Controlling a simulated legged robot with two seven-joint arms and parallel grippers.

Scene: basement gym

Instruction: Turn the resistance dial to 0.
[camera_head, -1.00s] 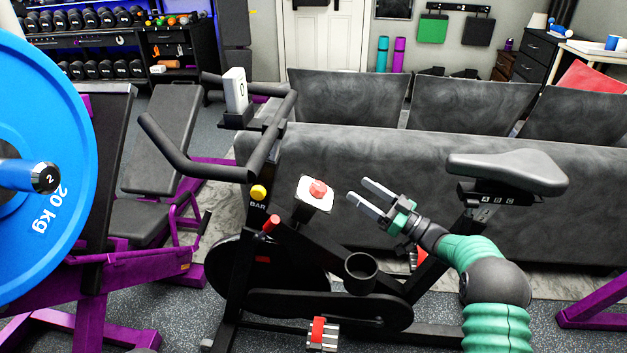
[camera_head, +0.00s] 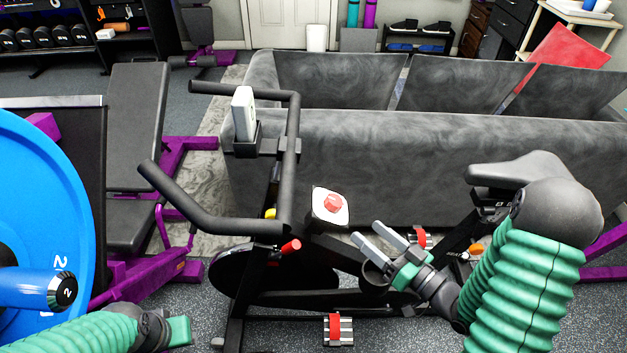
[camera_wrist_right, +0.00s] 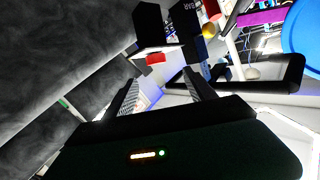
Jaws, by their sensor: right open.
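The resistance dial (camera_head: 333,203) is a red knob on a white-topped dark box in the middle of the exercise bike (camera_head: 290,240). My right gripper (camera_head: 367,238) is open and empty, to the right of the dial and lower in the head view, its fingers pointing up-left and apart from it. In the right wrist view, the open fingers (camera_wrist_right: 160,92) show with a red piece, apparently the dial (camera_wrist_right: 156,58), beyond them. My left gripper (camera_head: 178,332) shows only a green part at the bottom left; its fingertips are hidden. The dial's setting is unreadable.
Black handlebars (camera_head: 225,222) with a white display (camera_head: 243,112) stand left of the dial. A red lever (camera_head: 290,246) is just below-left of it. The bike seat (camera_head: 510,170) is partly behind my right arm. A grey sofa (camera_head: 420,165) is behind the bike; a blue weight plate (camera_head: 35,200) is at left.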

